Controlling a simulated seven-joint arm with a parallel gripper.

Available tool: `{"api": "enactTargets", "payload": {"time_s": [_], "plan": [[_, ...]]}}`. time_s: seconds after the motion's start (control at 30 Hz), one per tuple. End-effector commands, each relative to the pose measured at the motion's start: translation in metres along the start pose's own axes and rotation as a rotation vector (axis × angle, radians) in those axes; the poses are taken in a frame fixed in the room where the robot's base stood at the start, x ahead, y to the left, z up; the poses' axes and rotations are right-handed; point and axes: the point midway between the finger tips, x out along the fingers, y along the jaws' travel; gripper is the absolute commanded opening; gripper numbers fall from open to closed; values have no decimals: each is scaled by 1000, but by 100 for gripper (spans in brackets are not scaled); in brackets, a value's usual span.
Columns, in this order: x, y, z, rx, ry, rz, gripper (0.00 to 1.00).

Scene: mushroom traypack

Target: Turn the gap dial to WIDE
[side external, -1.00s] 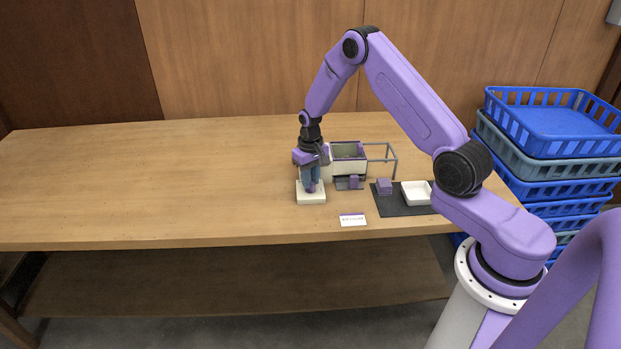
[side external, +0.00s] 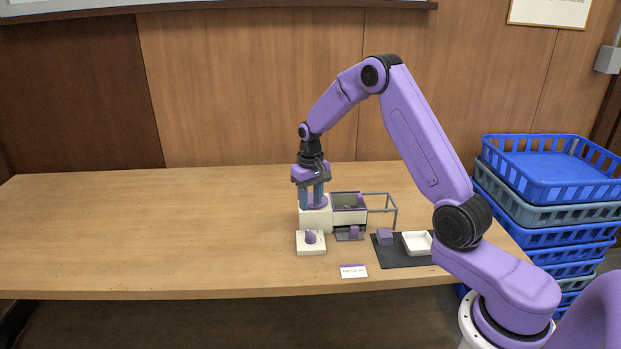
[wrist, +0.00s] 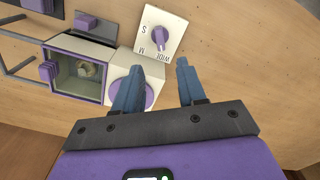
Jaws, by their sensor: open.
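The gap dial (side external: 311,243) is a small cream block with a purple knob, at the front of the device on the table. In the wrist view the dial (wrist: 150,28) shows marks S, M and WIDE. Its knob (wrist: 160,38) lies roughly along the picture's vertical, with its lower end near the WIDE lettering; which end is the pointer I cannot tell. My gripper (side external: 311,203) is open and empty, apart from the dial. It is above and behind it, over a white housing (side external: 313,222) with a round purple top (wrist: 132,93), partly hidden by a blue finger.
A box with a purple-edged window (side external: 348,216) adjoins the housing, with a grey frame (side external: 381,209) on its right. A dark mat (side external: 402,260) holds a purple block (side external: 384,237) and a white tray (side external: 418,242). A label card (side external: 354,271) lies in front. The table's left is clear.

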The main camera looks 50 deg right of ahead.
Motion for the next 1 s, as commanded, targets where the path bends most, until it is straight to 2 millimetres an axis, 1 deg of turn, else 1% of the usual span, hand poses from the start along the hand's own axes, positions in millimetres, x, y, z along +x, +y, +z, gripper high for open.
{"api": "enactTargets", "payload": {"time_s": [0.03,0.2,0.3,0.4,0.57,0.83,0.93,1.0], "plan": [[-12,0,-1,0,6,0,40],[-43,0,0,0,5,0,40],[-55,0,-1,-1,3,0,40],[-63,0,0,-1,2,0,40],[-68,0,0,-1,0,0,40],[-68,0,0,-2,0,0,40],[-70,-7,4,-22,1,0,40],[-74,-17,10,-55,3,0,40]]}}
